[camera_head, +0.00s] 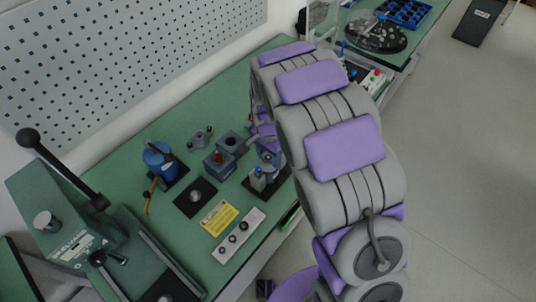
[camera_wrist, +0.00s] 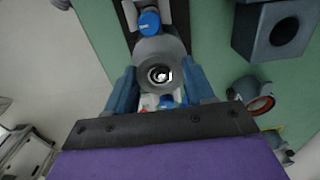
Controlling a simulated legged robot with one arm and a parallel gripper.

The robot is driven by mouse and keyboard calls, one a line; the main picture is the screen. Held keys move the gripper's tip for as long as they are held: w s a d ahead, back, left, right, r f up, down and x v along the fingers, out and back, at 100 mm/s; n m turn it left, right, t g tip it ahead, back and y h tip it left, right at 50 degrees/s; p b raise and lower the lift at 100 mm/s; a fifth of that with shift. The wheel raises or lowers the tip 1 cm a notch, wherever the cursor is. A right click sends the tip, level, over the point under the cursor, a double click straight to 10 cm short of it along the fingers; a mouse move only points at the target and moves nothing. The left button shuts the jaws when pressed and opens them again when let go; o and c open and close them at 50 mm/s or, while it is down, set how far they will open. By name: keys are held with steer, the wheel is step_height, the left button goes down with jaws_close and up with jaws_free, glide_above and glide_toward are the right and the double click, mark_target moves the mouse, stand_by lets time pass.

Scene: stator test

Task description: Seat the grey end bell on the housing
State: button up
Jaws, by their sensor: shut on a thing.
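In the wrist view my gripper (camera_wrist: 160,84) has its two blue fingers on either side of a round grey part, which I take to be the grey end bell (camera_wrist: 150,50). It is shut on this part, whose centre shows a dark ring with a bright middle. A blue-tipped clamp (camera_wrist: 148,22) is just beyond it, over a black base plate (camera_wrist: 122,8). In the head view the black base plate (camera_head: 281,181) carries the blue-tipped clamp (camera_head: 258,171). My arm hides most of the gripper there. I cannot tell the housing apart or whether the end bell touches it.
A grey block with a dark hole (camera_head: 232,143) and a block with an orange ring (camera_head: 218,160) stand left of the fixture.

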steer(key=shift+r+p, duration=1.3)
steer(key=shift+r, duration=1.6)
steer(key=shift+f, duration=0.2)
steer(key=shift+p, duration=0.35)
steer(key=shift+s+f, duration=0.1)
steer(key=shift+f, duration=0.05)
steer(key=shift+f, duration=1.5)
steer(key=shift+f, duration=1.2)
